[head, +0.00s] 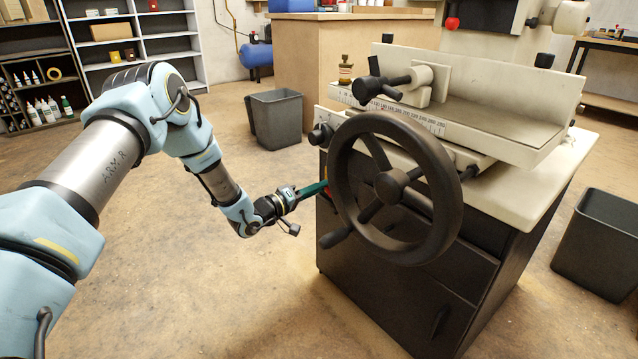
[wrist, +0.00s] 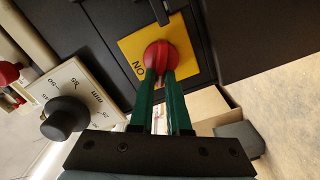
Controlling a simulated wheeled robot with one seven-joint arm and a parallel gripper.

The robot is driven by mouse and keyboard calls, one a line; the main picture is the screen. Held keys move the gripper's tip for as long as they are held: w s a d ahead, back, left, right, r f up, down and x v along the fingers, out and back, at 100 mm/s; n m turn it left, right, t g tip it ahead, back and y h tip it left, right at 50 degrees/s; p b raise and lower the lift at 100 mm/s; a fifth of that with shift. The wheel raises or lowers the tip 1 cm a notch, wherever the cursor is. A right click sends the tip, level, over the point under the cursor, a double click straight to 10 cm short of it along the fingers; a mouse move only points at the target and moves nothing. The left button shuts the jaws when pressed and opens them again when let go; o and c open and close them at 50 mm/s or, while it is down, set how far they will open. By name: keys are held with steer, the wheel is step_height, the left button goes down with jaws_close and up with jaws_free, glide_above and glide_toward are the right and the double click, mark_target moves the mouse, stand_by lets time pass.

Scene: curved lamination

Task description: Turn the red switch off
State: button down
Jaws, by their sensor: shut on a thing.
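The red switch (wrist: 167,55) is a round rotary knob on a yellow plate (wrist: 135,45) on the machine's dark front. Lettering that reads ON, turned about, shows on the plate beside the knob. My gripper (wrist: 157,77) has its green fingers shut on the knob, one on each side. In the head view my gripper (head: 322,187) reaches in from the left to the machine's front, beside the large handwheel (head: 342,165). There the switch is mostly hidden by the wheel and fingers.
The handwheel with its handle (head: 337,238) stands close to my fingers. A dial with a black knob (wrist: 66,117) is left of the switch in the wrist view. Grey bins (head: 275,117) and (head: 598,238) stand on the floor; the floor at left is clear.

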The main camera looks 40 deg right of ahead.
steer(key=n, duration=0.5)
steer(key=shift+f+n+p, duration=0.3)
steer(key=shift+f+n, duration=0.1)
stand_by(0.3)
steer(key=c, duration=0.9)
jaws_free()
steer(key=a, duration=0.3)
steer(key=a+p, duration=0.1)
steer(key=a, duration=0.3)
steer(key=a+p, duration=0.1)
steer(key=a, duration=0.3)
steer(key=shift+w, duration=0.35)
steer(key=shift+d, duration=0.1)
